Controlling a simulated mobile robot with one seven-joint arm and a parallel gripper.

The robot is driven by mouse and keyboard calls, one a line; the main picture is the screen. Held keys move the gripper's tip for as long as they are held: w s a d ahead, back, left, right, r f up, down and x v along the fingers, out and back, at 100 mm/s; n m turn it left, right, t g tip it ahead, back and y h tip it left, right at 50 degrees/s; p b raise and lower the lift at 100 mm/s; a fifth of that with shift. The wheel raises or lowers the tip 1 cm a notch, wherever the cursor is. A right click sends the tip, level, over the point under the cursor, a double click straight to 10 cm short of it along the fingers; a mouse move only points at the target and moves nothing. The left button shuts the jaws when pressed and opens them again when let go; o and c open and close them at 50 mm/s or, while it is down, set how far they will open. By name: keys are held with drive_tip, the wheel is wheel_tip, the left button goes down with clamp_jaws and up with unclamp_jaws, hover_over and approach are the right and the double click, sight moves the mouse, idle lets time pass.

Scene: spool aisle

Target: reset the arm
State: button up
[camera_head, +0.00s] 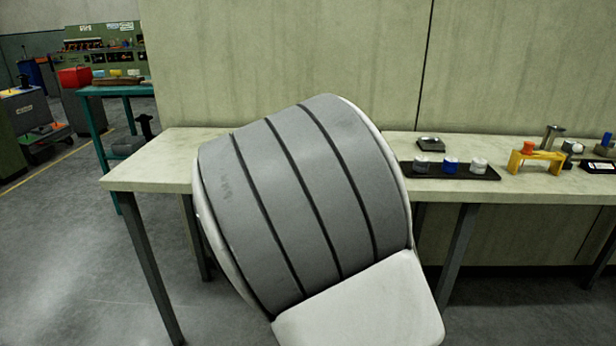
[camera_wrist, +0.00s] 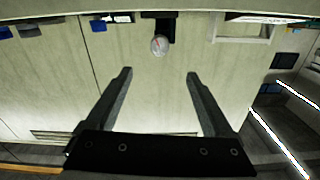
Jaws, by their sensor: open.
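My gripper (camera_wrist: 158,73) shows in the wrist view with its two dark fingers spread apart and nothing between them. A round pale object (camera_wrist: 159,45) lies past the fingertips, apart from them. In the head view a large grey and white part of my arm fills the middle and hides part of the bench behind it. My gripper is not visible in the head view.
A long pale bench (camera_head: 150,160) runs along the wall. At its right are a black tray (camera_head: 450,176) with white and blue spools, a yellow stand (camera_head: 535,158) with an orange spool (camera_head: 528,147), and a small grey dish (camera_head: 430,143). Open floor (camera_head: 75,260) lies at the left.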

drive_tip(key=s+d+n+g, duration=0.1)
drive_tip(key=s+d+g, duration=0.35)
drive_tip(key=s, duration=0.75)
drive_tip(key=s+d+g, duration=0.4)
drive_tip(key=s+d, duration=0.2)
drive_tip(key=s, duration=0.7)
drive_tip(key=s+d+n+g, duration=0.1)
drive_tip(key=s+d+g, duration=0.35)
drive_tip(key=s, duration=0.75)
wheel_tip(320, 180, up, 28)
drive_tip(key=p, duration=2.8)
drive_tip(key=shift+w+f+t+y, duration=0.25)
drive_tip(key=shift+w+t+y, duration=0.05)
